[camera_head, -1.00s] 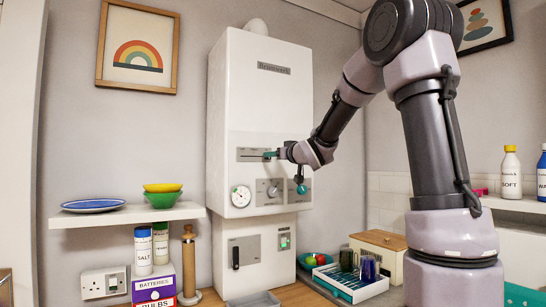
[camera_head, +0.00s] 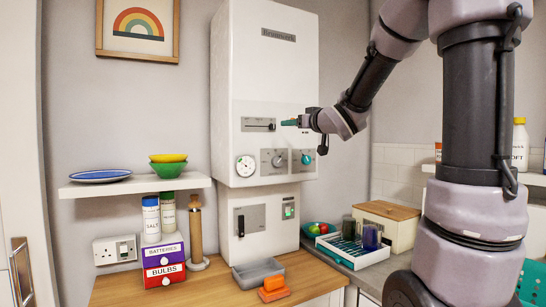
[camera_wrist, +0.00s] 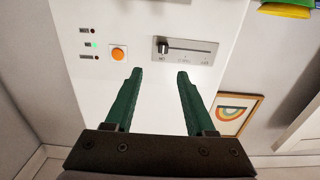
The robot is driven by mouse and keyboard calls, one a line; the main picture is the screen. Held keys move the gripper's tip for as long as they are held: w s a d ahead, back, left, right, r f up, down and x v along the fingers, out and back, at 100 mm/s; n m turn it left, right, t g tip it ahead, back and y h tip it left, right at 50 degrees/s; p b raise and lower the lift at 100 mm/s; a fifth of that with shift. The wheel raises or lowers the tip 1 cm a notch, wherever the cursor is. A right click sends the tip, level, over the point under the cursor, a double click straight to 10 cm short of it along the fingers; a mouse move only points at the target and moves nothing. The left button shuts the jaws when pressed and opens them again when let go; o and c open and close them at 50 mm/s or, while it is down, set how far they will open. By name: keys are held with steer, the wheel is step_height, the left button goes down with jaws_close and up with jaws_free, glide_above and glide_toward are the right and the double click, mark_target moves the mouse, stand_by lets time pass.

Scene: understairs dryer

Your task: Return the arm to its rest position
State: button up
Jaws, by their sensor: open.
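My arm reaches in from the right in the head view. My gripper (camera_head: 288,122) is in front of the white boiler (camera_head: 264,75), to the right of its slider panel (camera_head: 258,125). In the wrist view, the two green fingers of my gripper (camera_wrist: 160,74) are spread apart with nothing between them. They point at the boiler front, which appears turned round there. The slider (camera_wrist: 187,49) lies beyond the fingertips, with its dark knob at the left end in that view. An orange button (camera_wrist: 118,53) and a lit green lamp show beside it. The fingers appear clear of the slider.
A shelf (camera_head: 135,187) with a plate and bowls juts out on the left. A grey tray (camera_head: 258,272), an orange object (camera_head: 273,290) and a dish rack (camera_head: 353,253) stand below the boiler.

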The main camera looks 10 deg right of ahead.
steer(key=s+d+f+m+g+h, duration=0.45)
steer(key=s+d+m+h, duration=0.2)
steer(key=s, duration=0.45)
steer(key=s+a+f+g+y, duration=0.1)
steer(key=s+f, duration=0.3)
steer(key=s, duration=0.5)
steer(key=s+a+f+m+g+y, duration=0.1)
steer(key=s+a+f+g+y, duration=0.1)
steer(key=s, duration=0.7)
step_height(320, 180, down, 3)
steer(key=a+g, duration=0.1)
steer(key=g, duration=0.1)
steer(key=shift+s+a+g, duration=0.3)
steer(key=shift+s+g, duration=0.05)
steer(key=shift+r, duration=0.1)
stand_by(0.6)
